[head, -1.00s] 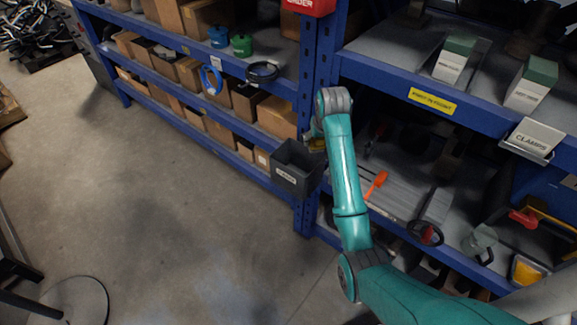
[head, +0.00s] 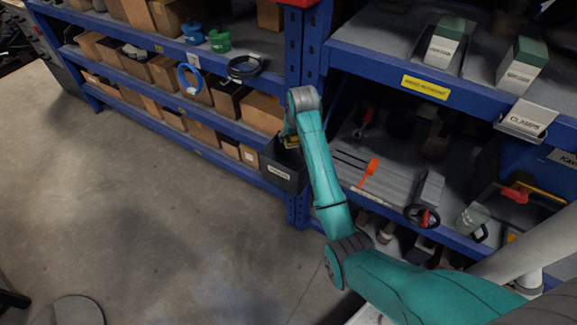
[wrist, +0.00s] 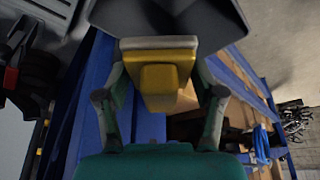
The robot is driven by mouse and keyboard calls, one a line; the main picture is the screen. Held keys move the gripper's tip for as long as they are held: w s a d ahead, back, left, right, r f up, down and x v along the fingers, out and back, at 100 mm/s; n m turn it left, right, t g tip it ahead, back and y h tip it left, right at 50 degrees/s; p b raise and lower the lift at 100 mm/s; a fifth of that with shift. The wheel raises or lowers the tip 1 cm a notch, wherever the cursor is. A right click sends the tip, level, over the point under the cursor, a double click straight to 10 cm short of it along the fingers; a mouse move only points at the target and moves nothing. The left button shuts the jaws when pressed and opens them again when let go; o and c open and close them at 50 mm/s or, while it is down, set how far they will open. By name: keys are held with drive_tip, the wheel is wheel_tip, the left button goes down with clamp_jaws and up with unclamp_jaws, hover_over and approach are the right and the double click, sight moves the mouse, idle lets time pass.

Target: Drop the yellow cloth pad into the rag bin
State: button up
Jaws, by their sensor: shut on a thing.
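The yellow cloth pad (wrist: 160,78) is held between the two fingers of my gripper (wrist: 160,90) in the wrist view, with a pale layer along its far edge. In the head view only a small yellow bit of the pad (head: 291,142) shows, beside the end of my arm. The rag bin (head: 279,174) is a dark grey open box with a white label, at the front of the shelving. In the wrist view the bin (wrist: 170,14) fills the top, just beyond the pad. The pad appears at the bin's rim; its height above it is unclear. My arm hides part of the bin.
Blue shelving (head: 295,206) stands behind and beside the bin, with cardboard boxes (head: 262,112) at left. An orange tool (head: 369,172) and a grey stack (head: 372,187) lie on the right lower shelf. Open concrete floor (head: 170,235) is at left.

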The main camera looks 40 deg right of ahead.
drive_tip(key=shift+f, duration=0.85)
drive_tip(key=o, duration=1.2)
drive_tip(key=v, duration=1.2)
